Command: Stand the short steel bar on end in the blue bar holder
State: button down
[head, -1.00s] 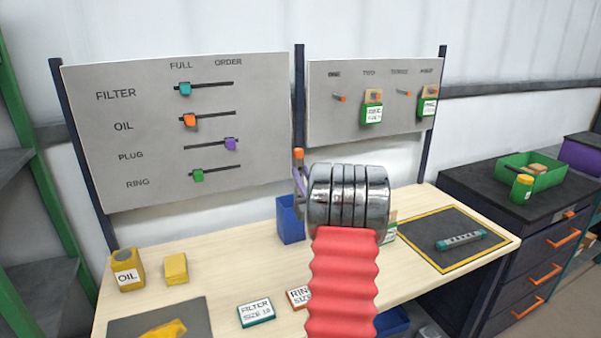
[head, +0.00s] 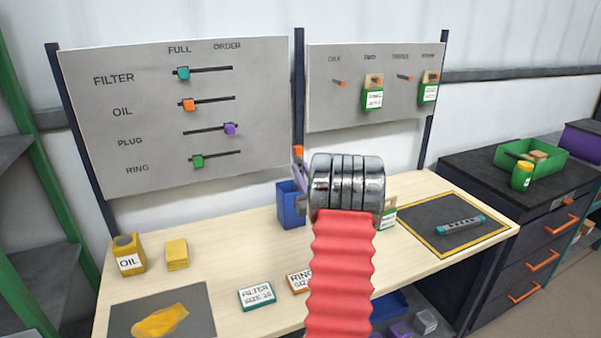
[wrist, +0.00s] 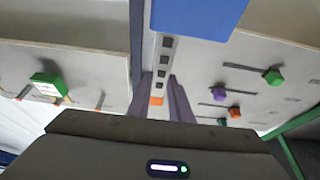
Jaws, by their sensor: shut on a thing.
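The short steel bar is grey with dark square holes and an orange end (wrist: 157,101). It stands about upright between the purple fingers of my gripper (wrist: 165,100), which is shut on it. In the head view its orange top (head: 298,151) shows above my gripper (head: 299,175), left of my metal wrist. The blue bar holder (head: 288,206) stands on the bench behind the gripper; it also shows at the top of the wrist view (wrist: 205,15). There the holder covers the bar's lower end, so I cannot tell whether that end is inside or behind it.
A teal-ended bar (head: 460,225) lies on a dark, yellow-edged mat (head: 420,235) at right. Two grey boards (head: 130,165) stand behind.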

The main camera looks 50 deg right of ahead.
jog(key=c, duration=1.5)
grip_release()
jog(key=shift+c, duration=0.2)
jog(key=v, duration=1.4)
jog(key=shift+d, duration=0.1)
